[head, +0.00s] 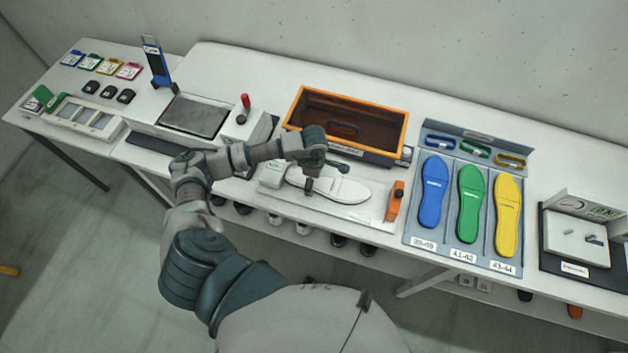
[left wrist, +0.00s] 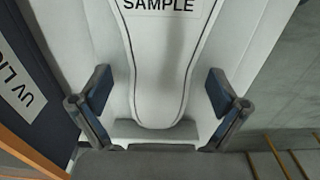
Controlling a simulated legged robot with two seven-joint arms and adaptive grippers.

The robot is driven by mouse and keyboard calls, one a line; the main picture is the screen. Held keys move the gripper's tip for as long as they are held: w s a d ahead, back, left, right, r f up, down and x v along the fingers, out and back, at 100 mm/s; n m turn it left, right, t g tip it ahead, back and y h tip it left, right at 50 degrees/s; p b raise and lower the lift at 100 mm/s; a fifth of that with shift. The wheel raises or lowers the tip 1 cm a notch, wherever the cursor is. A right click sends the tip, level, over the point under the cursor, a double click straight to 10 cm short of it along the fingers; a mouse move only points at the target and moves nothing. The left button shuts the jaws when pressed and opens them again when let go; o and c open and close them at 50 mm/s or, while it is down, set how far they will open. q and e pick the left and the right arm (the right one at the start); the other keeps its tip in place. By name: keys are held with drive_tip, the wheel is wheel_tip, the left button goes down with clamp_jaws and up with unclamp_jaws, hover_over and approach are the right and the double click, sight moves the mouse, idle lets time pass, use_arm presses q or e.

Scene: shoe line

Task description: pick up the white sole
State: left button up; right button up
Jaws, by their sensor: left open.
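The white sole (head: 348,191) lies flat on a pale plate on the bench, below the orange-rimmed box in the head view. My left gripper (head: 322,180) is over the sole and hides part of it. In the left wrist view the white sole (left wrist: 160,60) carries a label reading SAMPLE, and its rounded end lies between the two spread fingers of my left gripper (left wrist: 160,90). The fingers are open, one on each side, with a visible gap to the sole. My right gripper is not in view.
An orange-rimmed box (head: 397,112) stands just behind the sole. An orange block (head: 395,201) is at the plate's right end. A grey tray (head: 411,227) with blue, green and yellow insoles is further right. A scale-like device (head: 196,116) stands to the left.

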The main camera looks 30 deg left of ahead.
use_arm(q)
drive_tip(key=c, duration=1.4)
